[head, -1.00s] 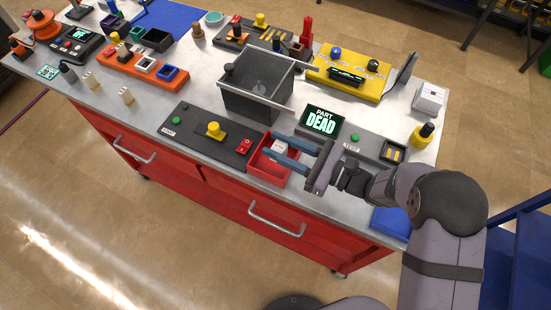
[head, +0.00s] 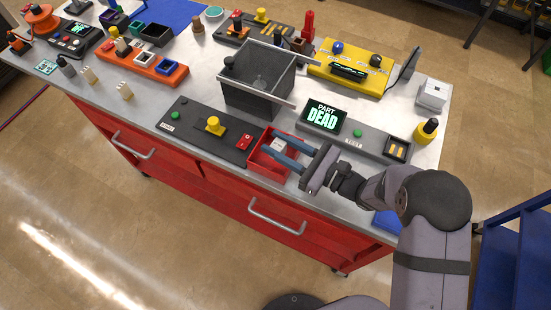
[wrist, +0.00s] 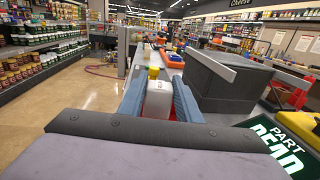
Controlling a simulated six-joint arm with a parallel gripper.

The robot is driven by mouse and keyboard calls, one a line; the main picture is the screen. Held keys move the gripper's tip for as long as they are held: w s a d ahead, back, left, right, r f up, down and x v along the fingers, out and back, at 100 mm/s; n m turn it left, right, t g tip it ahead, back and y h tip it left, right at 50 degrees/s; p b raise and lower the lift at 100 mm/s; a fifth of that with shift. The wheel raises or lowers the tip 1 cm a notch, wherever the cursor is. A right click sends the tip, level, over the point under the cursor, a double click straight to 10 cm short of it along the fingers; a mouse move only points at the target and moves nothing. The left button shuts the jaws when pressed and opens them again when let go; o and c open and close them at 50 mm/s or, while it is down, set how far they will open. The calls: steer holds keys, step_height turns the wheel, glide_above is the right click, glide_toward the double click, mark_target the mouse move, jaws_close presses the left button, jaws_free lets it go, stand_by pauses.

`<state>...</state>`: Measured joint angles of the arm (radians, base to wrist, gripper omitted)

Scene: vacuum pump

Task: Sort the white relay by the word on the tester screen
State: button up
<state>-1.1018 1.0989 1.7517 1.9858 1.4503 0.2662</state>
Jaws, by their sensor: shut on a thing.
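The white relay (head: 279,145) is held between the blue fingers of my gripper (head: 268,142). In the wrist view the relay (wrist: 158,102) sits upright between the two fingers. In the head view it is over or inside the small red bin (head: 266,168) at the table's front edge; I cannot tell its height above the floor of the bin. The tester (head: 360,139) lies to the right, and its screen (head: 324,116) reads "PART DEAD" in green and white. The tester's socket (head: 397,149) at the right end shows gold contacts and holds no relay.
A large grey open bin (head: 258,92) stands behind the red bin. A dark panel (head: 190,125) with a yellow knob is at left. A yellow panel (head: 350,72), a white box (head: 433,95) and a yellow bottle (head: 426,131) stand at the back and right.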

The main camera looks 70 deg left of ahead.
steer(key=shift+f+b, duration=0.4)
steer(key=shift+f, duration=0.65)
steer(key=o, duration=1.2)
steer(key=shift+o, duration=0.2)
steer(key=b+v, duration=0.2)
steer(key=v, duration=0.3)
steer(key=shift+w+d+f+b, duration=0.1)
steer(key=shift+w+d+b, duration=0.1)
steer(key=shift+w+b, duration=0.15)
steer(key=shift+v, duration=0.8)
